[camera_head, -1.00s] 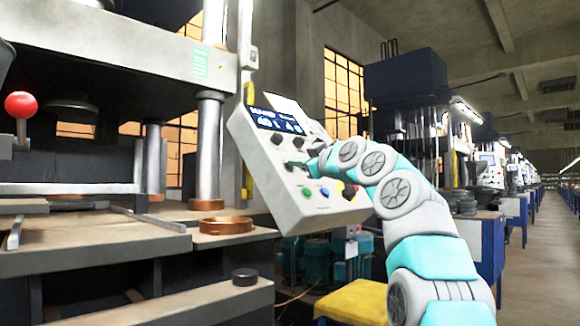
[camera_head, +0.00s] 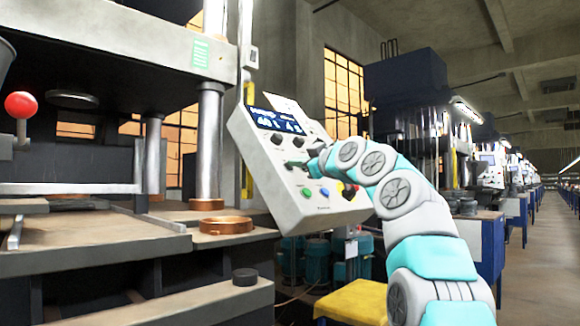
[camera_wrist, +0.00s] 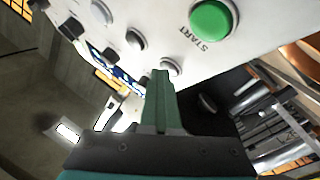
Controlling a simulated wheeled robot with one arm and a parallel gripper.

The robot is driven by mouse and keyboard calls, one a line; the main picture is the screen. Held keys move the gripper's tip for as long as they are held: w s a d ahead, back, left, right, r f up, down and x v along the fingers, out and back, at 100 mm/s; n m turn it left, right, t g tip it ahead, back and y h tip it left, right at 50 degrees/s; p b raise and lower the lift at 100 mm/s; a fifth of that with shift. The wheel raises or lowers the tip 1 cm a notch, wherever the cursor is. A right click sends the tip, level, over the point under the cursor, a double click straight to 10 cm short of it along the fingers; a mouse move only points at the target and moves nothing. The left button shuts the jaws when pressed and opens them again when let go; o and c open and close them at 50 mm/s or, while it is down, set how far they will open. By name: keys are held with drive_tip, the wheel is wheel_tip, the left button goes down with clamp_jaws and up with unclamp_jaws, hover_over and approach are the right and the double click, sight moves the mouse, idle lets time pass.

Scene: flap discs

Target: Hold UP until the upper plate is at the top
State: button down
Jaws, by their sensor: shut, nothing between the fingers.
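The grey control panel (camera_head: 295,175) hangs on the right side of the press, with a lit display (camera_head: 277,121), several dark knobs and coloured buttons. My gripper (camera_head: 316,163) is at the middle of the panel face. In the wrist view my gripper (camera_wrist: 161,75) is shut and empty, its green fingertips at or against a small control (camera_wrist: 171,68) near the green START button (camera_wrist: 212,19). Whether they press it cannot be told. The press's pale upper beam (camera_head: 120,45) is high in the frame, with a dark round plate (camera_head: 72,99) below it.
A red ball-topped lever (camera_head: 21,105) stands at the left. A yellow stool (camera_head: 355,300) stands below the panel. The aisle at right is clear.

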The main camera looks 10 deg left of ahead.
drive_tip(key=shift+s+d+r, duration=0.4)
drive_tip(key=shift+d+r, duration=0.05)
drive_tip(key=shift+r, duration=0.1)
idle(0.4)
drive_tip(key=s+d+r, duration=0.1)
drive_tip(key=s+d+r+p, duration=0.1)
drive_tip(key=d+r, duration=0.1)
drive_tip(key=shift+s+d+r, duration=0.1)
drive_tip(key=shift+s, duration=0.05)
idle(0.7)
